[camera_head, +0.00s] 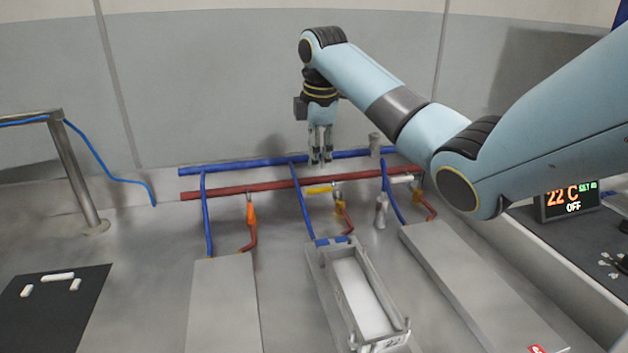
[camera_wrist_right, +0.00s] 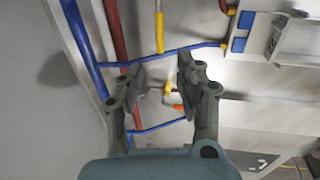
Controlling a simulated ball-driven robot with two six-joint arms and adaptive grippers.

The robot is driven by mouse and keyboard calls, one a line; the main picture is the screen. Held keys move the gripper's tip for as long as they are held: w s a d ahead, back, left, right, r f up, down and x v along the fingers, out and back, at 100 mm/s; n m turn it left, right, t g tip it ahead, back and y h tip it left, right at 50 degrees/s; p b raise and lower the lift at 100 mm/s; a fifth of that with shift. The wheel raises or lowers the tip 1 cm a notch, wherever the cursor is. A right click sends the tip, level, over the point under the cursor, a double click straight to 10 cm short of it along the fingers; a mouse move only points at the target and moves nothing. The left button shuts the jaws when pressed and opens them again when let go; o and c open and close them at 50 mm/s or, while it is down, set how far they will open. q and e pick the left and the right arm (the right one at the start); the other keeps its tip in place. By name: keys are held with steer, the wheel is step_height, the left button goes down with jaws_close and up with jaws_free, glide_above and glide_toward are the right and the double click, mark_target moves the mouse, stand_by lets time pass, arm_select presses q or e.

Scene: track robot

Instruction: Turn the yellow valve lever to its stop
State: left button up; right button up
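The yellow valve lever (camera_head: 320,190) lies along the red pipe in the head view, its free end pointing left near the middle blue hose. My left gripper is not in view.
The red pipe (camera_head: 275,187) and blue pipe (camera_head: 235,165) run across the back. An orange lever (camera_head: 250,213) hangs at left; a white lever (camera_head: 401,180) is at right. A tray (camera_head: 331,270) stands in front. A railing (camera_head: 77,170) is at far left.

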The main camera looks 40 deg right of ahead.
mark_target(315, 190)
steer(key=f, duration=0.2)
steer(key=w+f, duration=0.1)
steer(key=f, duration=0.5)
steer(key=shift+w+d+f, duration=0.2)
steer(key=shift+w+d, duration=0.05)
steer(key=shift+d, duration=0.15)
steer(key=shift+c, duration=0.3)
jaws_close()
